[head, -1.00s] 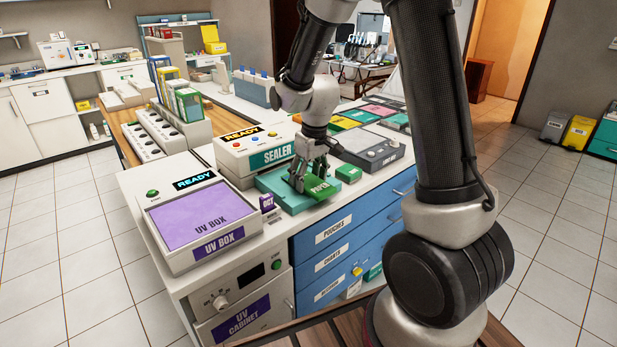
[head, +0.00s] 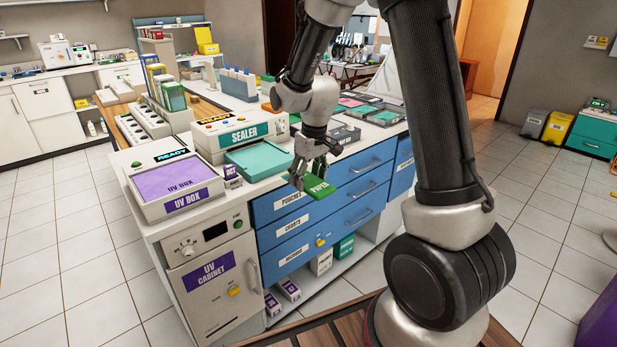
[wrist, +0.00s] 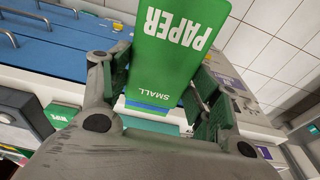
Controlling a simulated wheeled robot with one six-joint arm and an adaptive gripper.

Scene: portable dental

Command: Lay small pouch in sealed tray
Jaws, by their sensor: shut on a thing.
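My gripper (head: 312,180) is shut on a green small paper pouch (head: 321,189), labelled "PAPER". The pouch also shows in the wrist view (wrist: 170,45), between the two fingers, with "SMALL" readable on it. My gripper holds it in the air in front of the blue drawers, at about counter-edge height. An empty teal tray (head: 260,160) lies in front of the sealer (head: 235,139), left of my gripper. No tray in view has a readable "sealed" label.
The UV box (head: 178,188) stands at the counter's left end, above the UV cabinet (head: 212,275). Several flat trays (head: 385,117) lie towards the back right of the counter. Drawer handles (head: 368,166) project close to the pouch. The tiled floor to the right is open.

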